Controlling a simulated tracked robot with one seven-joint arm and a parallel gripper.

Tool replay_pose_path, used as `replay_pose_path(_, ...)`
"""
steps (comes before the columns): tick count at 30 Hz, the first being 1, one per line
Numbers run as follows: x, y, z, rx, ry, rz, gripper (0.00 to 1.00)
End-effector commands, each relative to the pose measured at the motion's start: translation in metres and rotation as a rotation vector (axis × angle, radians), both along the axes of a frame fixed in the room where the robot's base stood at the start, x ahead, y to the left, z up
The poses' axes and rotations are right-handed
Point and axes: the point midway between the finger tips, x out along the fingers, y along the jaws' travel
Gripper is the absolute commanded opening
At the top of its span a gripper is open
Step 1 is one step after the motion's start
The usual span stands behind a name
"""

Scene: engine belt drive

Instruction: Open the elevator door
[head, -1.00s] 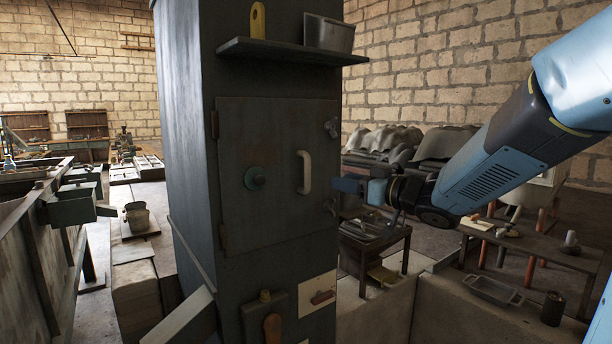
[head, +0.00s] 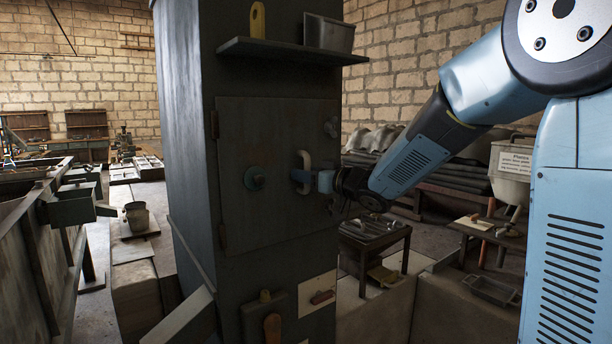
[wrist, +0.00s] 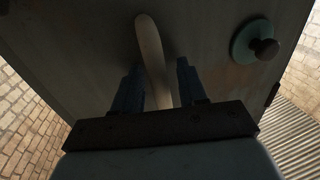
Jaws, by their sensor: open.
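The elevator door (head: 270,135) is a dark grey metal panel on the front of a tall dark column, and it looks shut. A pale curved handle (head: 304,160) stands on its right half. My gripper (head: 306,182) reaches in from the right at the handle's lower part. In the wrist view the handle (wrist: 152,55) runs between the two blue fingers (wrist: 158,85), with gaps on both sides. The fingers are open and not closed on it. A round teal knob (head: 255,178) is left of the handle; it also shows in the wrist view (wrist: 254,42).
A shelf (head: 290,51) with a metal bin (head: 328,33) juts out above the door. A latch (head: 331,128) sits at the door's upper right edge. Low on the column are a box with a brown handle (head: 272,326) and a white plate (head: 317,295). A small table (head: 375,235) stands behind at right.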

Motion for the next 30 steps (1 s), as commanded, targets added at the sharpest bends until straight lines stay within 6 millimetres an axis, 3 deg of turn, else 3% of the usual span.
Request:
replay_pose_path(7,0.0001,0.0005,0.0,0.0,0.0,0.0,0.41)
replay_pose_path(20,-0.0002,0.0009,-0.0001,0.0,0.0,0.001,0.0)
replay_pose_path(30,-0.0004,0.0044,-0.0001,0.0,0.0,0.002,0.0)
